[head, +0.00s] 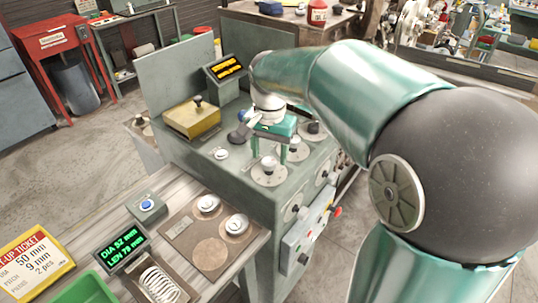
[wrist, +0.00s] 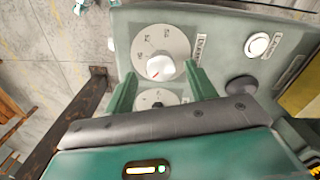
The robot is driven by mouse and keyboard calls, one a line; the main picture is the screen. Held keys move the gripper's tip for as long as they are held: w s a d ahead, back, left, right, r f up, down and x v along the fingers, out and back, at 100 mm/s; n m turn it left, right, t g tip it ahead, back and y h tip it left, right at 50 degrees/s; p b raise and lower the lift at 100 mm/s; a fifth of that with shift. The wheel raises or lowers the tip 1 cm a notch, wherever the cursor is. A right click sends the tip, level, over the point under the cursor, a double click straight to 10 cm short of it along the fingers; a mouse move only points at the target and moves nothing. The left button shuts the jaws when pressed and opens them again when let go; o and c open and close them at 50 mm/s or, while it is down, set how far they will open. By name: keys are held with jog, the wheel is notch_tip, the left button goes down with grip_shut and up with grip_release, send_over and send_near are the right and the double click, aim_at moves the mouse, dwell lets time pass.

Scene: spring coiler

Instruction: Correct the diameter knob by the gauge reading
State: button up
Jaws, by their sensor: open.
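In the head view a knob on a round dial (head: 268,165) stands at the panel's near edge, just below my fingers. My gripper (head: 268,156) is open and points down; its two green fingers (wrist: 161,75) are on either side of the knob's near part, with no contact visible. The gauge display (head: 121,244) reads DIA 52 mm, LEN 79 mm. The set-up ticket (head: 36,262) shows 50 mm, 9 mm and 2 pcs.
Another dial (head: 291,148) stands close behind my gripper, and a second dial (wrist: 158,99) lies partly under it. A coiled spring (head: 160,283) lies on the bench by the gauge. A blue button (head: 147,204) and an orange-lit display (head: 226,68) are nearby.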

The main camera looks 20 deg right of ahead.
jog(key=shift+w+f, duration=0.1)
jog(key=shift+f, duration=0.75)
jog(key=c, duration=1)
jog(key=shift+n, duration=0.4)
jog(key=n, duration=0.9)
jog(key=shift+r, duration=0.1)
